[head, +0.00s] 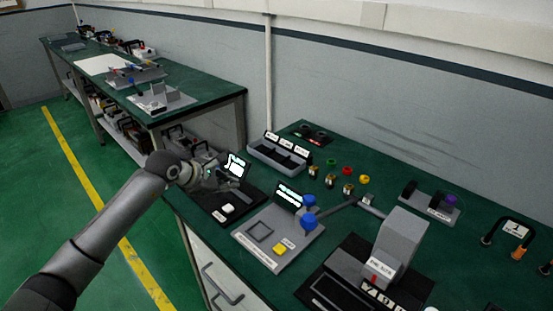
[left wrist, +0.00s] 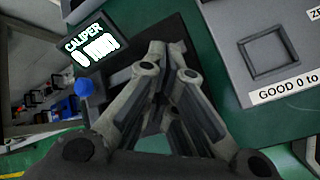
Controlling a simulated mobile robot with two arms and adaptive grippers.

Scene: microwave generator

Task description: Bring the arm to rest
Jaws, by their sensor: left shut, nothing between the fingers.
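My left arm reaches in from the left in the head view. Its gripper (head: 218,180) is over the near left part of the green bench, beside a small lit display (head: 237,166) on a black base (head: 222,204). In the left wrist view, the gripper fingers (left wrist: 172,60) are shut with nothing held. A display reading CALIPER (left wrist: 92,46) stands to their left, and a grey panel with a square recess (left wrist: 268,52) is on their right. I cannot tell whether the fingers touch the black base. My right gripper is not in view.
A grey station (head: 262,250) with a yellow button and blue knobs stands right of the gripper. A tall grey block device (head: 398,243) and a bin tray (head: 279,153) are also on the bench. Open green floor (head: 70,190) lies left.

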